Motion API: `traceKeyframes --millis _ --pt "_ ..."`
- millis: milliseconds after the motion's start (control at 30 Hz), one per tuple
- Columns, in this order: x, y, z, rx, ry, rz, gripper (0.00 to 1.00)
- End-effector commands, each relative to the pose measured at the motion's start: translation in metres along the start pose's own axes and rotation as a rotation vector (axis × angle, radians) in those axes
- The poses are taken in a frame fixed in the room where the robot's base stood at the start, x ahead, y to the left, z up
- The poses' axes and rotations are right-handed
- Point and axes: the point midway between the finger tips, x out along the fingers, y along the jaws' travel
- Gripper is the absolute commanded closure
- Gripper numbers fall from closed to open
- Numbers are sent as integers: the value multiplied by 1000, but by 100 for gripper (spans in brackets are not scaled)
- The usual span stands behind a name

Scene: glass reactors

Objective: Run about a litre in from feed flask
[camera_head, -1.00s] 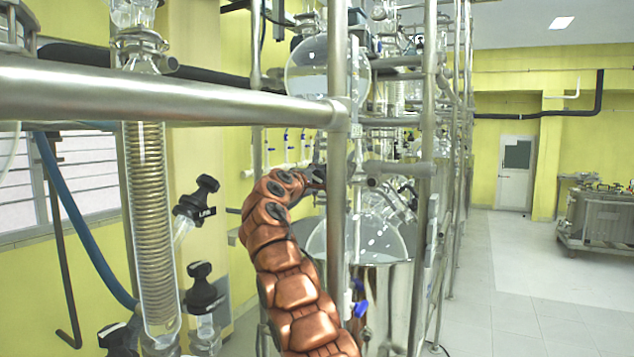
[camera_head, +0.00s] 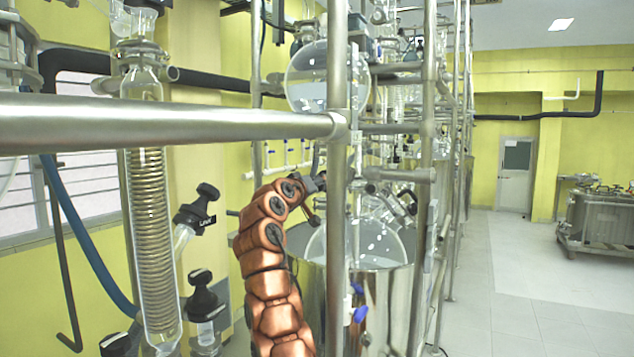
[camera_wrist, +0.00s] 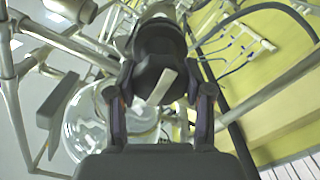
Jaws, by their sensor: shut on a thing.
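The feed flask is most likely the round clear glass flask (camera_head: 306,76) high on the frame in the head view, with clear liquid in its lower part. A large glass vessel (camera_head: 385,240) sits below it in a steel bath (camera_head: 385,300). In the wrist view my gripper (camera_wrist: 160,95) is shut on a black knob (camera_wrist: 163,55) with a pale label strip, one finger on each side. In the head view my gripper (camera_head: 317,186) is beside the steel post, under the round flask, and partly hidden. The knob's setting and any flow cannot be made out.
A thick steel rail (camera_head: 170,123) crosses close in front, joining an upright post (camera_head: 337,200). A coil condenser (camera_head: 152,230) and black-capped valves (camera_head: 197,210) stand at left. Open floor (camera_head: 530,290) lies at right.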

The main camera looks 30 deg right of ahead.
Motion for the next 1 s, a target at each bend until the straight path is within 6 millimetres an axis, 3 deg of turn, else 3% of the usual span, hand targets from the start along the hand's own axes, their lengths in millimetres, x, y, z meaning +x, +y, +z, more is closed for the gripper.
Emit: traceKeyframes --millis 500,1000 --pt "1 -2 2 320 -6 -1 84" --pt "1 -1 2 377 -5 -1 84"
